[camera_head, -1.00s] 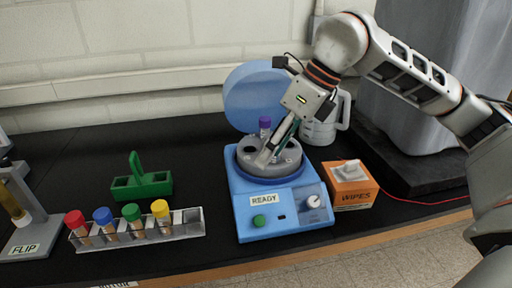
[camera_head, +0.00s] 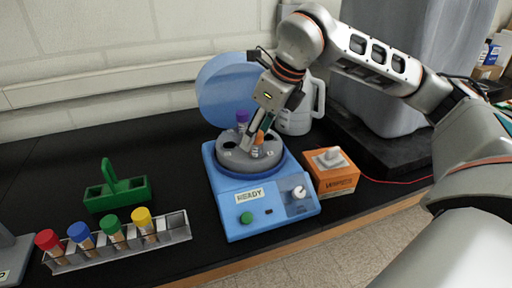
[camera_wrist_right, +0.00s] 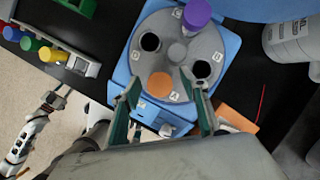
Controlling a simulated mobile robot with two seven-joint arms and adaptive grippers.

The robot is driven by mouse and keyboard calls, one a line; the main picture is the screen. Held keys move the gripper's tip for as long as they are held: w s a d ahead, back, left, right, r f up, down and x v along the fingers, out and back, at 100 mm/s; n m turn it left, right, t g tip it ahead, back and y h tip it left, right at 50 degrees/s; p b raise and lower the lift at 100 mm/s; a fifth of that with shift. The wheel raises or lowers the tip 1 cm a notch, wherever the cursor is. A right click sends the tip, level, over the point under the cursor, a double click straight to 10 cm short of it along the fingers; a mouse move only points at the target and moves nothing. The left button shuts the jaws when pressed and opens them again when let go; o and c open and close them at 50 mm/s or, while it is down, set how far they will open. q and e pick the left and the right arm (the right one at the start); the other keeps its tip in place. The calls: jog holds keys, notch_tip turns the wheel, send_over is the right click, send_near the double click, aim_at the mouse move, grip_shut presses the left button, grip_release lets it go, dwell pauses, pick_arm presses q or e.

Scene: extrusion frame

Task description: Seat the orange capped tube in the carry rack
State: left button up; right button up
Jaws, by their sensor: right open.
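The orange capped tube (camera_head: 260,137) stands in the grey rotor of the blue centrifuge (camera_head: 232,220), only its cap showing. In the right wrist view the orange cap (camera_wrist_right: 160,85) is at the hole marked A. My right gripper (camera_head: 252,143) is open, its fingers pointing down at the rotor. In the wrist view its fingers (camera_wrist_right: 161,88) are on either side of the orange cap, with gaps. The green carry rack (camera_head: 118,195) with its upright handle stands on the bench at left. An arm at the wrist view's lower left looks like my left one, its gripper (camera_wrist_right: 52,100) too small to read.
A purple capped tube (camera_head: 242,117) stands in the rotor's far hole; two side holes (camera_wrist_right: 150,42) look empty. The blue lid (camera_head: 222,90) is raised behind. A grey rack (camera_head: 175,235) holds several capped tubes. A wipes box (camera_head: 330,178) and white jug (camera_head: 297,118) stand nearby.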

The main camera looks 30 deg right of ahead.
jog(key=shift+w+f, duration=0.15)
jog(key=shift+f, duration=0.15)
jog(key=c, duration=1)
jog(key=shift+r, duration=0.1)
notch_tip(320, 180, up, 20)
jog(key=p, duration=0.2)
